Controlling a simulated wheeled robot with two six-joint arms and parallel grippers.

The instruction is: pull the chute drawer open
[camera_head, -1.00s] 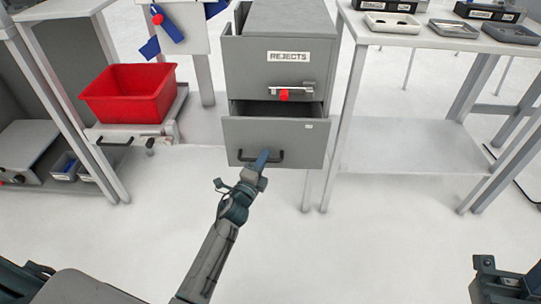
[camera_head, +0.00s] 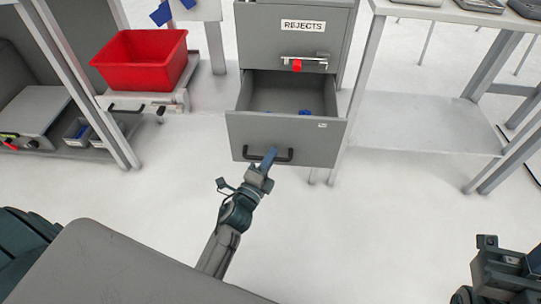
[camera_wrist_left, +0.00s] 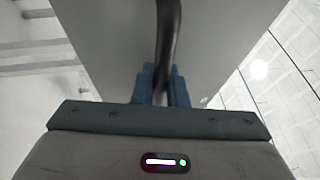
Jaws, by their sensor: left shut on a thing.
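The grey cabinet labelled REJECTS (camera_head: 304,26) stands at the top middle of the head view. Its lower drawer (camera_head: 310,136) is pulled out, and blue pieces (camera_head: 305,112) show inside. In the left wrist view, the blue fingers (camera_wrist_left: 161,85) are shut around the dark handle bar (camera_wrist_left: 169,35). My right gripper (camera_head: 505,270) shows only partly at the lower right, and its fingertips cannot be made out.
A red bin (camera_head: 143,58) sits on a shelf to the left of the cabinet. A latch with a red knob (camera_head: 297,65) is on the cabinet front above the drawer. A white table (camera_head: 430,120) stands to the right. The floor in front is clear.

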